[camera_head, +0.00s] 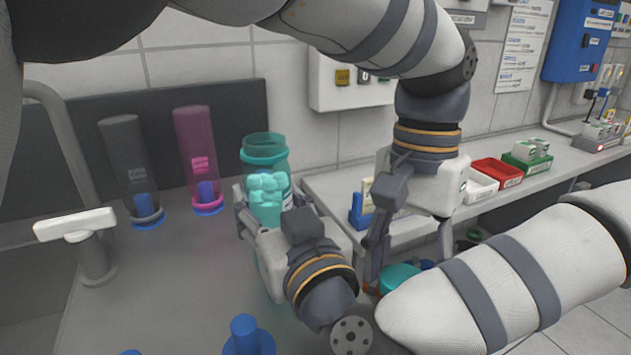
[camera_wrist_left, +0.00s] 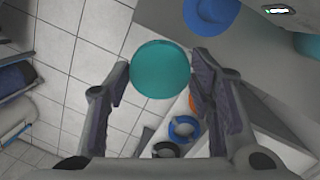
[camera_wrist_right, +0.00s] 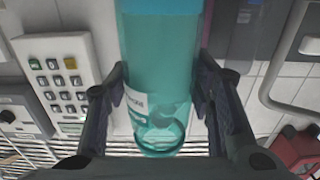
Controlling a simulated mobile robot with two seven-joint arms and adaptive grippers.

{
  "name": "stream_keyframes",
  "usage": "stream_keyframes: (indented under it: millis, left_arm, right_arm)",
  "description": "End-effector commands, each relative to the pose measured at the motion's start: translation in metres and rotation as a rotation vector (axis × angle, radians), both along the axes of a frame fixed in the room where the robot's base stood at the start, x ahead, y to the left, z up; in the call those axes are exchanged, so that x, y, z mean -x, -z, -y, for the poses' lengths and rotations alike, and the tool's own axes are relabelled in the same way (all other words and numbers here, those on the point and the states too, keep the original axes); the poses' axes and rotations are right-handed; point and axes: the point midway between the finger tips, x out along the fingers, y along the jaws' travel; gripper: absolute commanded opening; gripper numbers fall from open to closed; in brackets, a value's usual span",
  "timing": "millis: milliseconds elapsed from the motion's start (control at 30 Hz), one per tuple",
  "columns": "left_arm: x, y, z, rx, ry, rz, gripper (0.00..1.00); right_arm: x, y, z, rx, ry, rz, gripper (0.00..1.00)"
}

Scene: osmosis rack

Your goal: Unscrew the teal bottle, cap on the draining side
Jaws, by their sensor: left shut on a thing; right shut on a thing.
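The teal bottle (camera_head: 265,160) stands upright with its mouth uncovered at the top; pale teal lumps show in it. My right gripper (camera_head: 268,200) is shut around its sides, and the right wrist view shows the bottle (camera_wrist_right: 160,75) between both fingers. The round teal cap (camera_head: 398,278) is apart from the bottle, low to its right. My left gripper (camera_wrist_left: 160,85) is shut on the cap (camera_wrist_left: 160,68), one finger on each side; in the head view it points down beyond the bench edge, partly hidden by my other arm.
A grey bottle (camera_head: 128,160) and a magenta bottle (camera_head: 196,145) stand over blue pegs at the back left. A blue peg (camera_head: 245,333) stands at the front. A white-handled tap (camera_head: 75,224) is at left. The right counter holds a red tray (camera_head: 497,171) and a green tray (camera_head: 527,162).

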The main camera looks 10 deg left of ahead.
Motion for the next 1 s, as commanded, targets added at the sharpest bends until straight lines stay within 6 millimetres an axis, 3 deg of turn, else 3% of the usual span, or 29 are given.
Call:
stream_keyframes:
  millis: [133, 167, 233, 633, 767, 1000]
  left_arm:
    - [0.0, -0.001, 0.0, 0.0, 0.0, 0.002, 0.16]
    - [0.0, -0.001, 0.0, 0.0, 0.0, 0.001, 0.16]
    - [0.0, -0.001, 0.0, 0.0, 0.0, 0.001, 0.16]
    - [0.0, -0.002, 0.0, 0.0, 0.0, 0.002, 0.16]
    - [0.001, -0.012, 0.0, 0.0, 0.0, 0.02, 0.16]
    - [0.005, -0.038, 0.0, 0.0, 0.0, 0.064, 0.16]
  right_arm:
    - [0.0, 0.003, 0.0, 0.0, 0.0, 0.001, 0.0]
    - [0.0, 0.004, 0.0, 0.001, 0.0, 0.001, 0.53]
    - [0.0, 0.004, 0.0, 0.0, 0.0, 0.0, 0.69]
    - [0.003, -0.001, 0.001, 0.0, -0.001, 0.0, 0.69]
    - [0.025, -0.003, 0.015, 0.001, -0.004, 0.003, 0.69]
    - [0.081, -0.006, 0.054, 0.003, -0.003, 0.007, 0.69]
